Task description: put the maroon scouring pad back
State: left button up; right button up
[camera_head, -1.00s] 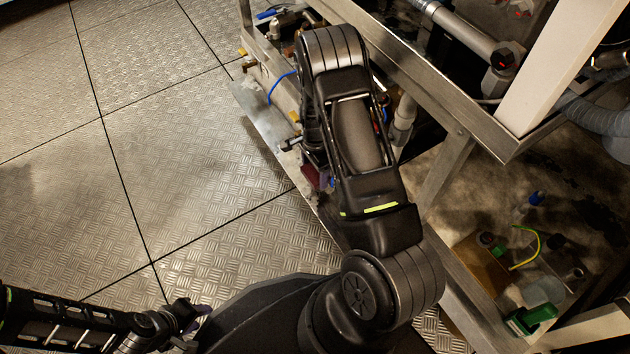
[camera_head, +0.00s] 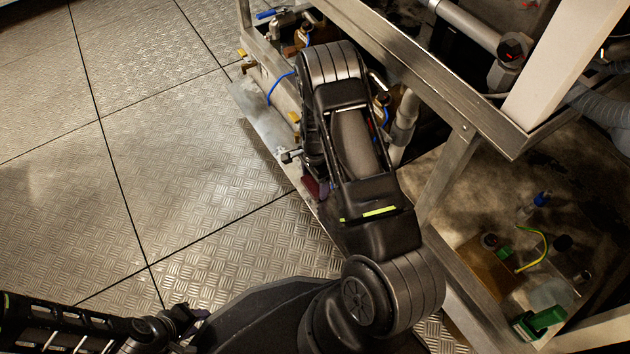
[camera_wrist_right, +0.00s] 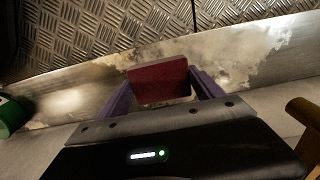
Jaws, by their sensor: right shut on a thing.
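The maroon scouring pad (camera_wrist_right: 158,80) is upright between the two purple fingers of my right gripper (camera_wrist_right: 162,88) in the right wrist view. The gripper is shut on it. In the head view the pad (camera_head: 313,187) shows as a small dark red patch beside my right forearm, which hides most of the right gripper. A pale, stained metal ledge lies behind and below the pad in the wrist view; I cannot tell if they touch. My left gripper (camera_head: 193,322) is at the lower left of the head view, over the floor, too dark to read its fingers.
A metal frame (camera_head: 440,90) with pipes stands to the right of my arm. A stained metal ledge (camera_head: 262,122) runs along its left side. A green object (camera_wrist_right: 10,117) is at the wrist view's left edge. Several small items lie at the lower right. The floor (camera_head: 170,140) is clear.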

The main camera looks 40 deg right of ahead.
aim_at(315, 183)
jog(key=o, duration=1.3)
notch_tip(315, 183, up, 12)
jog(key=p, duration=0.6)
jog(key=shift+r, duration=0.15)
jog(key=s+a+f+n+y, duration=0.1)
jog(key=s+a+n, duration=0.4)
jog(key=a, duration=0.5)
jog(key=s+a+f+n+t+y, duration=0.1)
jog(key=s+a+n, duration=0.5)
jog(key=a, duration=0.4)
jog(key=s+a+f+n+y, duration=0.1)
jog(key=s+a+n, duration=0.4)
jog(key=a, duration=0.5)
jog(key=shift+s+a+n+y, duration=0.15)
jog(key=shift+s+n+y, duration=0.1)
jog(key=shift+n+y, duration=0.2)
